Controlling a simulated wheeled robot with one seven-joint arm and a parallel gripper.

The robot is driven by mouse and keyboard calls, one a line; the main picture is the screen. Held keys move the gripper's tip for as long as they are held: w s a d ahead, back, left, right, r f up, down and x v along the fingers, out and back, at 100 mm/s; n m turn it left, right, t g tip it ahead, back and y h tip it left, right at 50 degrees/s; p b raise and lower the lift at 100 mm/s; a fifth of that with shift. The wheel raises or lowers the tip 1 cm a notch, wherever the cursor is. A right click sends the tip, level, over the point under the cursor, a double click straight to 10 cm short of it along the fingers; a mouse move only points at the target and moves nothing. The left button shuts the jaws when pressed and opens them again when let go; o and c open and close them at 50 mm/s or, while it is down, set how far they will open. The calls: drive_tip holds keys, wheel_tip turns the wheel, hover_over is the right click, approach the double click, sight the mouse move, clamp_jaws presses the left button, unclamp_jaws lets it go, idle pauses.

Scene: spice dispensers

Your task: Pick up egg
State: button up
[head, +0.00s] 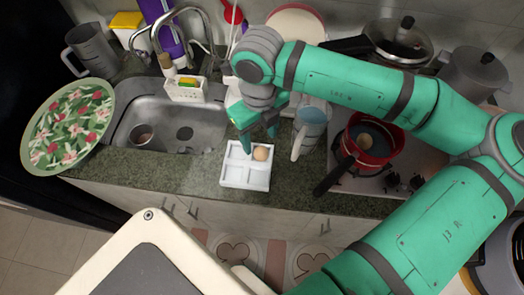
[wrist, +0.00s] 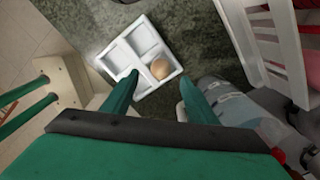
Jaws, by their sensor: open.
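A brown egg (head: 261,153) sits in one compartment of a white divided tray (head: 245,181) on the counter. In the wrist view the egg (wrist: 160,69) lies in a near compartment of the tray (wrist: 118,58); the other compartments look empty. My gripper (head: 260,142) is open and empty, above the back part of the tray, with its fingers close to the egg in the head view. In the wrist view the two green fingers of my gripper (wrist: 163,88) stand apart, with the egg beyond and between them. I see no contact with the egg.
A blue-white pitcher (head: 309,133) stands just right of the tray. Right of it, a red pot (head: 367,140) sits on the stove, its black handle reaching toward the front edge. The sink (head: 188,111) lies left, with a floral plate (head: 67,127) beside it.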

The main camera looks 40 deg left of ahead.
sight(261, 149)
drive_tip(key=shift+s+f, duration=0.1)
drive_tip(key=shift+f, duration=0.45)
drive_tip(key=shift+w+d+f, duration=0.1)
drive_tip(key=shift+f, duration=1)
drive_tip(key=shift+w+d+f, duration=0.1)
drive_tip(key=shift+f, duration=1)
drive_tip(key=c, duration=1.1)
